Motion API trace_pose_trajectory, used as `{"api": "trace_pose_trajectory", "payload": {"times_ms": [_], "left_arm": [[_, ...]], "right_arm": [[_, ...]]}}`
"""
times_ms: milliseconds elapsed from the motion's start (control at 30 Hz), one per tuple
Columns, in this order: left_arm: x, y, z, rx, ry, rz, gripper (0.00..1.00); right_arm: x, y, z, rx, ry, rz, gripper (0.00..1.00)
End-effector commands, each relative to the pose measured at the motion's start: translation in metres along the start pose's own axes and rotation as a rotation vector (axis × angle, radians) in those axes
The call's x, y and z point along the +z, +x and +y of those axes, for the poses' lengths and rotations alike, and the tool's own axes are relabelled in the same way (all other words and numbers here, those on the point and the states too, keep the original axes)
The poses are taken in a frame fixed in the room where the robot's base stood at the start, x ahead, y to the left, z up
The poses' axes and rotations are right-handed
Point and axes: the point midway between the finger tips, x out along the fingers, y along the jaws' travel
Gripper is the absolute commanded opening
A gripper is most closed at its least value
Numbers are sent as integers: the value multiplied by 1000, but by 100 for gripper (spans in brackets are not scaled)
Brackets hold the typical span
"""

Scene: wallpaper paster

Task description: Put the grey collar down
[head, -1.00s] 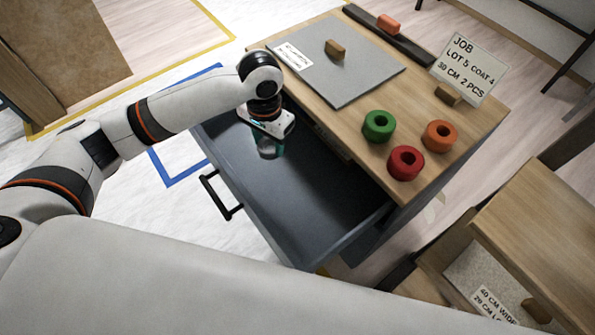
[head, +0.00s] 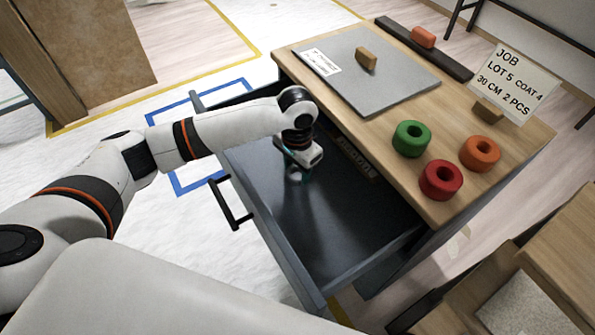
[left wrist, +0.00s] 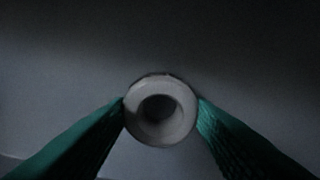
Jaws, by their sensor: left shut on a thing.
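The grey collar (left wrist: 184,131) is a ring with a dark central hole, seen from above in the left wrist view. My left gripper (left wrist: 161,115) is shut on it, with a green finger on each side touching its rim. In the head view my left gripper (head: 298,174) reaches down inside the open drawer (head: 335,225), near its left end. There the collar is mostly hidden by the gripper. I cannot tell whether the collar touches the drawer floor. My right gripper is not in view.
A green collar (head: 399,143), a red collar (head: 430,191) and an orange collar (head: 470,162) stand on the wooden tabletop (head: 385,150) beside the drawer. A grey sheet (head: 390,88) lies behind them. The drawer's middle and right end are clear.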

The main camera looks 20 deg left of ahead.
Motion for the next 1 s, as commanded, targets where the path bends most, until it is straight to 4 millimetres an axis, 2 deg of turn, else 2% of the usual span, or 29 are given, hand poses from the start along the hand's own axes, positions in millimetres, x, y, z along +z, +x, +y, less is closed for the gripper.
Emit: {"api": "trace_pose_trajectory", "payload": {"times_ms": [100, 500, 533, 667, 1000], "left_arm": [[0, 11, 0, 0, 0, 0, 20], [0, 12, 0, 1, 0, -1, 20], [0, 12, 0, 1, 0, -1, 49], [0, 12, 0, 1, 1, -1, 69], [0, 11, 0, 1, 0, -1, 69]], "right_arm": [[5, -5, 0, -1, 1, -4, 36], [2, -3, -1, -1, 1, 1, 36], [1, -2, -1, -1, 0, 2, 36], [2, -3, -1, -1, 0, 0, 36], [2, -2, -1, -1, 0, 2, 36]]}}
